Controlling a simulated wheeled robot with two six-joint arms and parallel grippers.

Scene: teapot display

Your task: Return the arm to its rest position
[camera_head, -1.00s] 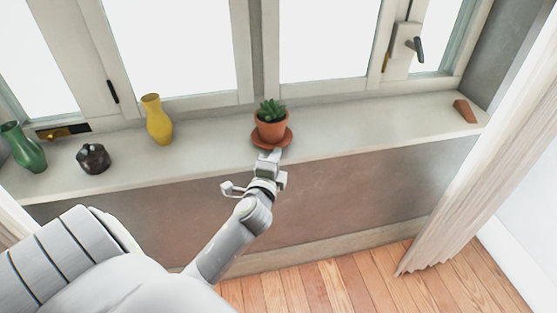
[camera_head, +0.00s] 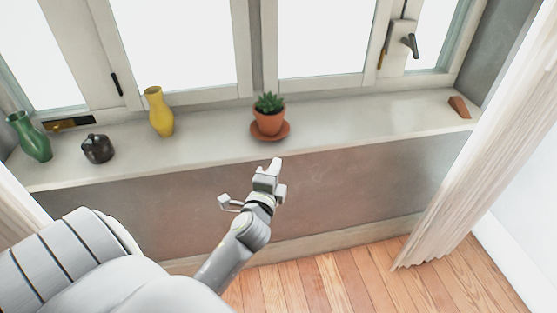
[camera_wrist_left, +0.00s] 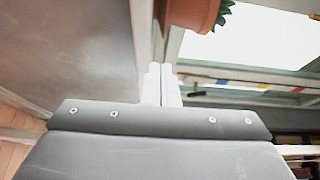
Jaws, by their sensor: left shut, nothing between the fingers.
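My left gripper (camera_head: 275,165) is in front of the window sill, a little below and in front of the potted plant. It is shut and empty, and apart from the pot in the head view. In the left wrist view its two fingers (camera_wrist_left: 161,84) lie together. The potted plant (camera_head: 269,120) is a green succulent in a terracotta pot, upright on a terracotta saucer (camera_head: 284,131) on the sill. The pot also shows at the top of the left wrist view (camera_wrist_left: 192,12). My right gripper is not in view.
On the sill (camera_head: 350,123) stand a yellow vase (camera_head: 160,113), a dark lidded pot (camera_head: 97,149) and a green vase (camera_head: 31,137). A terracotta piece (camera_head: 459,107) lies at the right end. A pale curtain (camera_head: 470,170) hangs right. The space above the wooden floor (camera_head: 320,283) is free.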

